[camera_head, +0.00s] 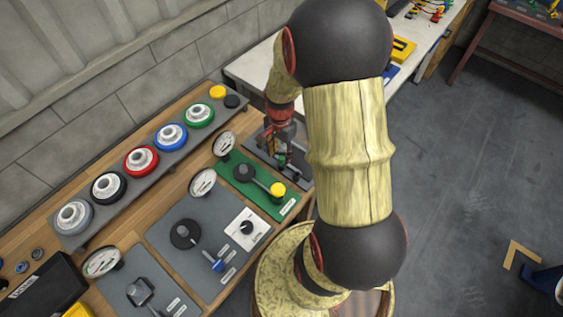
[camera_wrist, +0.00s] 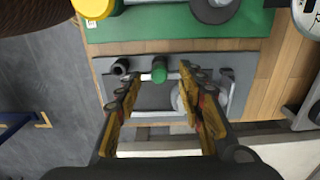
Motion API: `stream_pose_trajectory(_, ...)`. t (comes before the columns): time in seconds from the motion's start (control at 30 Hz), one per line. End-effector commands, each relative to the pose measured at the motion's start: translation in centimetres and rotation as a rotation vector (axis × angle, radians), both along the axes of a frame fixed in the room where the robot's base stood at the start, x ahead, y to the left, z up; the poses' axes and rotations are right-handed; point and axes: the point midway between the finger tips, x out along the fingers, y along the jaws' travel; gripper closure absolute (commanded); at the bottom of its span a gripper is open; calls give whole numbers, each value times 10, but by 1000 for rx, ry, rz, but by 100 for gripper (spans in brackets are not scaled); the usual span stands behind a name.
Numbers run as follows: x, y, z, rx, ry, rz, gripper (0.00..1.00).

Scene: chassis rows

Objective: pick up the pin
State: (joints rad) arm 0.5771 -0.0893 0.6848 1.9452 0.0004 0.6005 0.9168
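The likely pin is a small green-capped piece (camera_wrist: 159,72) on a grey plate (camera_wrist: 110,66) in the wrist view. It stands between my two fingertips, with a gap visible on both sides. My gripper (camera_wrist: 158,80) has its yellowish fingers spread apart and holds nothing visible. In the head view my gripper (camera_head: 277,147) hangs over the grey plate at the bench's far end, and a bit of green shows close below it. How deep the fingertips reach relative to the green cap cannot be told.
A black ring-shaped piece (camera_wrist: 121,67) stands left of the green cap, and a pale round part (camera_wrist: 182,100) lies by the right finger. The green panel (camera_head: 262,195) with a yellow-knobbed lever adjoins the plate. Gauges and a row of coloured dials (camera_head: 171,136) line the bench.

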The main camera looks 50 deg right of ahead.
Motion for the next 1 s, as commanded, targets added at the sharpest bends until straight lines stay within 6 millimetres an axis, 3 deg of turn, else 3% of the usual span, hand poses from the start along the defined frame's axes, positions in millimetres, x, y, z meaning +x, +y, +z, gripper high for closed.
stream_pose_trajectory(0.2, -2, -5, -34, 2, 2, 2, 62)
stream_pose_trajectory(0.3, -1, -5, -42, 1, 1, 2, 62)
stream_pose_trajectory(0.53, -1, -5, -41, 0, 0, 2, 62)
stream_pose_trajectory(1.0, -1, -5, -41, 0, 0, 2, 89)
